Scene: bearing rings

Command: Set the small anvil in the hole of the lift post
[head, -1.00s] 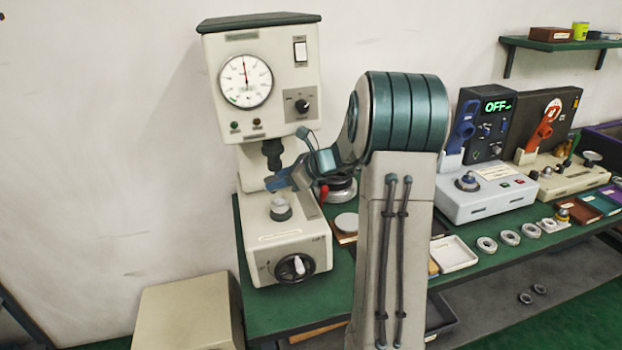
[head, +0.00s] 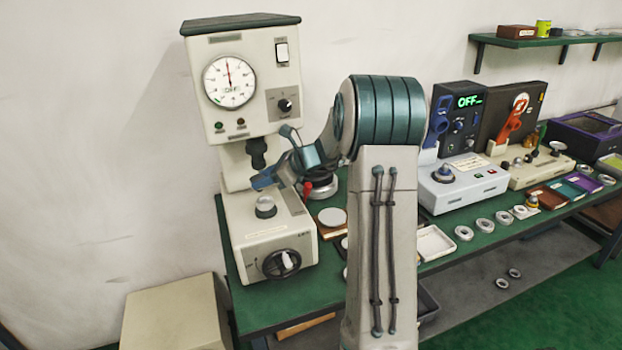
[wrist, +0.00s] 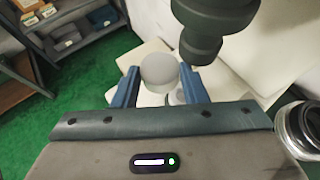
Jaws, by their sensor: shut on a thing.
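The small anvil (wrist: 160,70) is a pale round piece between the two blue fingertips in the wrist view. My gripper (wrist: 159,84) is shut on it; its fingers also show in the head view (head: 264,180). There the lift post (head: 265,208), a pale rounded top on a darker collar, stands on the press base just below the fingertips. I cannot make out the held anvil apart from the fingers in the head view. The hole is not visible, and I cannot tell how well the anvil lines up with it.
The press's dark spindle (head: 256,153) hangs just above and behind the fingers; it looms close at upper right in the wrist view (wrist: 208,30). The press base (head: 262,236) has a front knob. Instruments, trays and several rings crowd the green bench to the right.

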